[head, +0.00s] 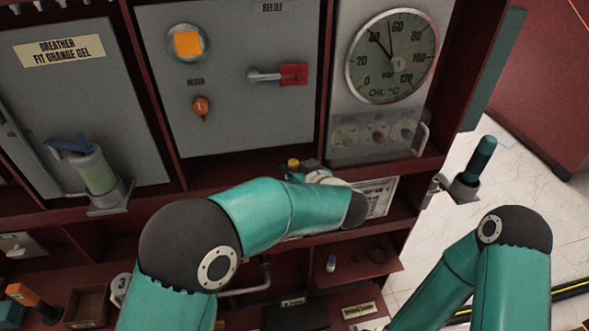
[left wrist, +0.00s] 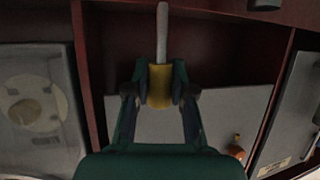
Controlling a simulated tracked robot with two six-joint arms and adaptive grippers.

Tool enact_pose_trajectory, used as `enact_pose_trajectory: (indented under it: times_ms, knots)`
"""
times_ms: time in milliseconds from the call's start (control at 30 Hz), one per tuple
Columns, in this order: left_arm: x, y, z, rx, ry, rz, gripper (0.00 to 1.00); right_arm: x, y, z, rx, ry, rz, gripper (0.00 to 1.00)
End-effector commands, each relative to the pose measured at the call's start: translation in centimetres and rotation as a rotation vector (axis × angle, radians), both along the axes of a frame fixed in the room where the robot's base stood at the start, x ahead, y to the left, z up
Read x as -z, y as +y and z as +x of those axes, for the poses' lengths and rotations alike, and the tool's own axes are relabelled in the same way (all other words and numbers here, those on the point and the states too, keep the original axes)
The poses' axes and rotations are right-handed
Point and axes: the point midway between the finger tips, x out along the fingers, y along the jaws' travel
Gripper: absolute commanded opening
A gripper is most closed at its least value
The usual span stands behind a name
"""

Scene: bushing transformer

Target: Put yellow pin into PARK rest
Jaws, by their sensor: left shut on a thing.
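The yellow pin (left wrist: 159,84) shows in the left wrist view as a yellow grip with a long pale grey shaft pointing to the top of the picture. My left gripper (left wrist: 158,92) is shut on its yellow part, one finger on each side. In the head view a small yellow end of the pin (head: 293,163) shows beside my left gripper (head: 310,171), just below the grey relief panel. My own left arm hides most of the gripper and pin there. I cannot make out a rest marked PARK. My right gripper is not in view.
A breather (head: 97,172) stands left. A teal-handled tool (head: 481,160) sits in a holder at right. Dark red shelf edges surround my left gripper.

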Motion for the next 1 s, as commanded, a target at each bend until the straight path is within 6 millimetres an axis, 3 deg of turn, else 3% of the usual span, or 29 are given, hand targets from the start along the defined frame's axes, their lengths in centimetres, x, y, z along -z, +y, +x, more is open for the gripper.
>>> enact_pose_trajectory:
  times_ms: [1000]
  knots:
    - [-0.03,-0.07,-0.07,0.001,0.000,0.000,0.00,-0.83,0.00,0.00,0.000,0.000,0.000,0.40]
